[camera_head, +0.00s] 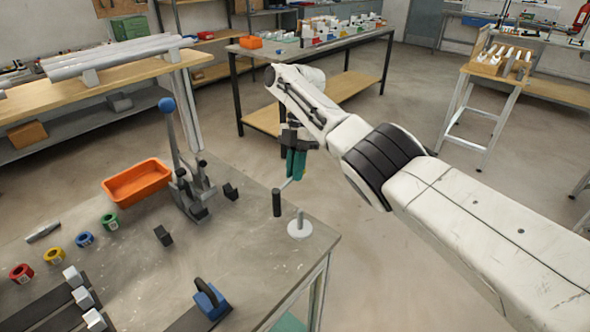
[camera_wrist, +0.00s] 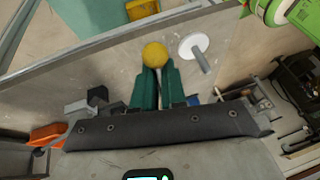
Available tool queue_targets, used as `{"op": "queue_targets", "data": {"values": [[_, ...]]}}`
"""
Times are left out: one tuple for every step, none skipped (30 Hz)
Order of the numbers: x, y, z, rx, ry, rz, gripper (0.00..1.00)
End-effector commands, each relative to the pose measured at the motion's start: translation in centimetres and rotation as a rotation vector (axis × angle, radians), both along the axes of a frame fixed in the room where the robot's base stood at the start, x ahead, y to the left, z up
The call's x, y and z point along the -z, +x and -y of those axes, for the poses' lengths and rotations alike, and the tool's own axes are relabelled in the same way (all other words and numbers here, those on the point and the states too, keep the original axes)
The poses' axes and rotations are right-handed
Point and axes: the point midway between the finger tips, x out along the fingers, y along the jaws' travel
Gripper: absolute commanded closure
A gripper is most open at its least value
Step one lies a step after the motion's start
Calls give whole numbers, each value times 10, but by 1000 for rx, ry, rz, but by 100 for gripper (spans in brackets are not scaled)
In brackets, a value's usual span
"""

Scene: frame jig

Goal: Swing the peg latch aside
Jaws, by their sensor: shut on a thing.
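My gripper (camera_head: 297,166), with teal fingers, is over the right part of the grey workbench (camera_head: 235,245). A thin pale bar (camera_head: 286,184), which I take for the peg latch's arm, runs from its fingertips down towards a short dark post (camera_head: 277,203). A yellow ball (camera_wrist: 155,54) shows right at the fingertips. A white disc (camera_head: 299,230) with an upright grey peg (camera_head: 299,215) stands to the right of the post; the disc also shows in the wrist view (camera_wrist: 187,50).
The bench edge is close to the disc.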

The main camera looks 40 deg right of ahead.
Motion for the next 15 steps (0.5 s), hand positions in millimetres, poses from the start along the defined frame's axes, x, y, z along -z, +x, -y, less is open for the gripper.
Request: {"op": "queue_targets", "data": {"values": [[-2,2,0,-5,-4,8,100],[-2,2,0,-5,-4,8,100],[-2,2,0,-4,-3,9,100],[-2,2,0,-4,-3,9,100],[-2,2,0,-5,-3,9,100],[-2,2,0,-5,-3,9,100],[-2,2,0,-5,-3,9,100],[-2,2,0,-5,-3,10,100],[-3,2,0,-5,-3,10,88],[-3,2,0,-5,-3,10,85],[-2,2,0,-5,-3,10,82],[-2,2,0,-4,-3,10,78],[-2,2,0,-4,-2,9,75],[-2,2,0,-4,-2,9,72],[-2,2,0,-3,-2,7,69]]}}
